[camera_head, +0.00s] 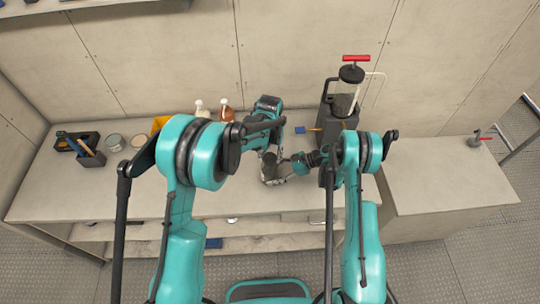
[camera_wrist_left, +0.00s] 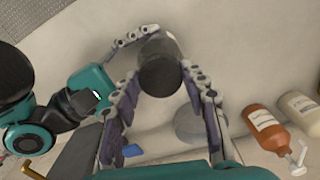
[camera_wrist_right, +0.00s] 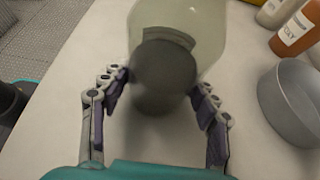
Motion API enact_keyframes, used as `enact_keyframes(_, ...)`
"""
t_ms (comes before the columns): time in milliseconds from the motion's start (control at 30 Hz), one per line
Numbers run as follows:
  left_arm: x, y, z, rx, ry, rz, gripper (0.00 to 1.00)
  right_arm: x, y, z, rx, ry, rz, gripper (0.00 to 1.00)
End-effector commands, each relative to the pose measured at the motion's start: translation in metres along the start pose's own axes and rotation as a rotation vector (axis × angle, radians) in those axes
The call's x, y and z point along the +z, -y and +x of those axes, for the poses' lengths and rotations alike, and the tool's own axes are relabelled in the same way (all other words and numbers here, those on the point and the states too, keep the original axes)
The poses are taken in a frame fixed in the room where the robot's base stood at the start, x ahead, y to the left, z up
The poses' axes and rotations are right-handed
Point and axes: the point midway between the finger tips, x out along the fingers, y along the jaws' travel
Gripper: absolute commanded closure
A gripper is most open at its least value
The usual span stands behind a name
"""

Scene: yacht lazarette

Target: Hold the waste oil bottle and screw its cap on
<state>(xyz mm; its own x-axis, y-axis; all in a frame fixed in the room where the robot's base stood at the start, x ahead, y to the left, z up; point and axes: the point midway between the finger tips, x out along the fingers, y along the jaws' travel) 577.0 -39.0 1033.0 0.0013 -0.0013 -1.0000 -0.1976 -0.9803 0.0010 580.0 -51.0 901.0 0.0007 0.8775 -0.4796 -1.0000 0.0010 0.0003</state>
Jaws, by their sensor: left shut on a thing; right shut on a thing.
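The waste oil bottle (camera_wrist_right: 215,30) is a translucent, greenish bottle, dark in its lower part, near the middle of the bench. My right gripper (camera_wrist_right: 162,85) is shut around it low down from the right; it is also in the head view (camera_head: 296,165). The dark round cap (camera_wrist_left: 160,76) shows at the near end of the bottle in the left wrist view. My left gripper (camera_wrist_left: 162,70) is shut on the cap. The right wrist view cuts off the bottle's upper end. Whether the cap's thread is engaged cannot be told.
An orange bottle (camera_wrist_left: 268,128) and a white bottle (camera_wrist_left: 300,110) stand close by, with a grey round container (camera_wrist_right: 292,105) beside the held bottle. A dark caddy (camera_head: 90,158) is at the left. A red-handled pump unit (camera_head: 345,90) stands at the right. The bench front is mostly clear.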

Motion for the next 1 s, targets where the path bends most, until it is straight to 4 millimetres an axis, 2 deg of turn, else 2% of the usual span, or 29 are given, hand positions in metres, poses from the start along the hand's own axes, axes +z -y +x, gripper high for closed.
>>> enact_keyframes(267,0.000,0.000,0.000,-0.001,0.001,0.026,1.00,0.001,0.000,0.000,0.001,0.001,-0.002,0.92)
enact_keyframes(300,0.000,0.000,0.000,-0.001,0.001,0.026,0.52,0.001,0.000,0.000,0.001,0.001,-0.002,0.92)
enact_keyframes(367,0.000,0.000,0.000,-0.001,0.001,0.025,0.36,0.001,0.000,0.000,0.001,0.001,-0.002,0.92)
enact_keyframes(400,0.000,0.000,0.000,-0.001,0.001,0.025,0.33,0.000,0.000,0.000,0.001,0.001,-0.002,0.92)
enact_keyframes(767,0.000,0.000,-0.005,-0.001,0.000,0.023,0.33,0.000,0.000,0.000,0.001,0.001,-0.001,0.92)
enact_keyframes(867,0.000,0.000,-0.018,-0.001,0.000,0.023,0.33,0.000,0.000,0.000,0.001,0.000,-0.001,0.92)
enact_keyframes(1000,0.000,0.000,-0.047,-0.001,0.001,0.023,0.33,0.000,0.000,0.000,0.001,0.000,-0.001,0.92)
